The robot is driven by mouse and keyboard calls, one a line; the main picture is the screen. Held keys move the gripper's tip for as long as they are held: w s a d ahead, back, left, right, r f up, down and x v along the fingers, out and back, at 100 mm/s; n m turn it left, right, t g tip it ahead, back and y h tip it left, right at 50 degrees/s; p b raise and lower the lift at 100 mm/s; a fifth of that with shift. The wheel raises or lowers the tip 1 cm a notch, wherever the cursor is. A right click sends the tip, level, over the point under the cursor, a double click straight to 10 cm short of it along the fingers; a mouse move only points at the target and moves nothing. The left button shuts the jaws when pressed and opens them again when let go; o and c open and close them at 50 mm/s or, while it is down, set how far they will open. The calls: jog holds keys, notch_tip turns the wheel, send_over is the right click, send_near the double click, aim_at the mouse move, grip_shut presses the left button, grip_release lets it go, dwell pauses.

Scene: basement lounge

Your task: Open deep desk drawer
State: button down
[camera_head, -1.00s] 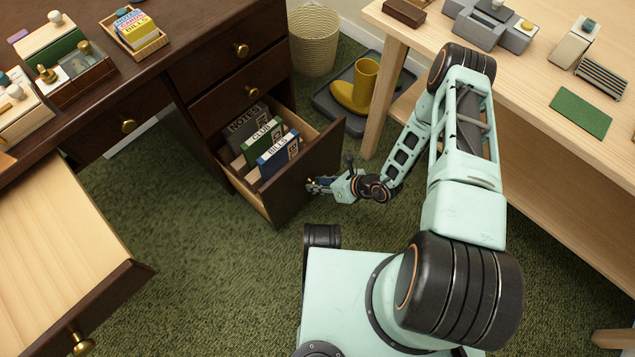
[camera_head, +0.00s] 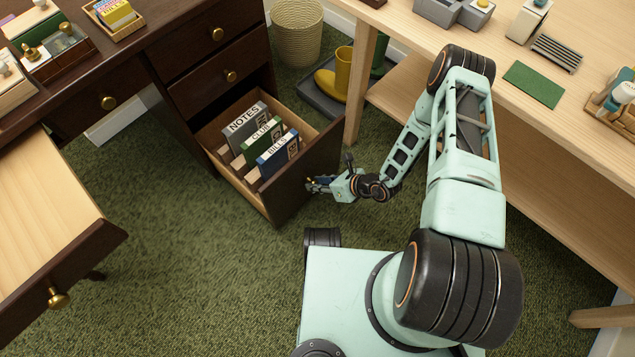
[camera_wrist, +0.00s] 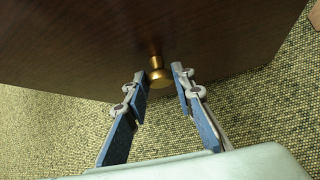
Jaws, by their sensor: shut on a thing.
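The deep desk drawer (camera_head: 290,190) is the lowest in the dark wood desk and stands pulled well out. Inside it are upright files marked NOTES (camera_head: 244,126), CLUB (camera_head: 263,141) and BILLS (camera_head: 278,153). My gripper (camera_head: 316,185) is at the outer face of this drawer. In the wrist view my gripper (camera_wrist: 160,84) has its two fingers on either side of the round brass knob (camera_wrist: 160,76), shut on it. In the head view the knob is mostly hidden by the fingers.
Two shut drawers with brass knobs (camera_head: 217,34) (camera_head: 231,76) are above. Another drawer (camera_head: 50,215) stands open at left. A pale wooden table (camera_head: 590,55) is at right. Green carpet (camera_head: 190,260) is clear in front.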

aim_at(306, 170)
jog(key=shift+d, duration=0.1)
dwell(0.3)
jog(key=c, duration=1.6)
grip_release()
jog(key=shift+r, duration=5)
